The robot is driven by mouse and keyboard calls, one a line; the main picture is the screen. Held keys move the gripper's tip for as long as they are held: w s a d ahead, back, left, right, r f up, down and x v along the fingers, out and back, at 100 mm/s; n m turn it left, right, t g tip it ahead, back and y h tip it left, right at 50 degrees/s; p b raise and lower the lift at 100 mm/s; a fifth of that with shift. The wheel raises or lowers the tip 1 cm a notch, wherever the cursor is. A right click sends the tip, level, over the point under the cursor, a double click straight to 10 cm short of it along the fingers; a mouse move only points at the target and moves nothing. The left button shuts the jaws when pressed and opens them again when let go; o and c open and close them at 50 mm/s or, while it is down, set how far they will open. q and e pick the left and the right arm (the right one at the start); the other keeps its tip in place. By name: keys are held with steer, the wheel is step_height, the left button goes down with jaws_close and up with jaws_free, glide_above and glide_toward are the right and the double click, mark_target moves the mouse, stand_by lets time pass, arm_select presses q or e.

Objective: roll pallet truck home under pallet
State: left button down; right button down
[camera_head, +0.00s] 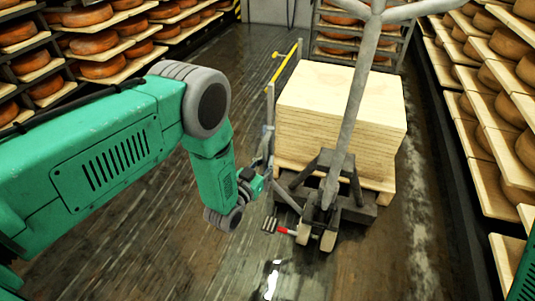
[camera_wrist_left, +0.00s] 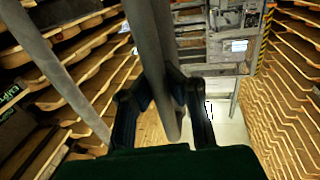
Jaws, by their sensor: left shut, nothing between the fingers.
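The grey pallet truck (camera_head: 325,190) stands at the near end of the pallet (camera_head: 384,182), its tall handle (camera_head: 352,100) leaning up out of the top of the head view. Its forks are hidden, so I cannot tell how far they reach under the pallet. A stack of pale boards (camera_head: 340,120) lies on the pallet. My left gripper (camera_head: 267,145) is left of the truck and the stack, shut and empty. In the left wrist view its dark fingers (camera_wrist_left: 162,108) appear beside a grey tube (camera_wrist_left: 152,50). My right gripper is not in view.
Shelves of cheese wheels (camera_head: 95,43) line the left, with more shelves (camera_head: 500,90) on the right. A rack (camera_head: 355,35) stands behind the stack. A yellow bar (camera_head: 286,62) is beside the stack's left. The wet floor (camera_head: 235,265) is open at front left.

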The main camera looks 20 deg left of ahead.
arm_select(q)
steer(key=c, duration=1.8)
jaws_free()
steer(key=shift+w+a+r, duration=0.15)
steer(key=shift+w+r, duration=0.05)
steer(key=shift+w, duration=0.05)
steer(key=shift+o, duration=1.3)
steer(key=shift+w+f, duration=0.1)
steer(key=shift+w, duration=0.35)
steer(key=shift+s, duration=0.15)
steer(key=shift+p+v, duration=0.6)
steer(key=shift+v, duration=0.25)
steer(key=p+v, duration=0.6)
steer(key=v, duration=0.8)
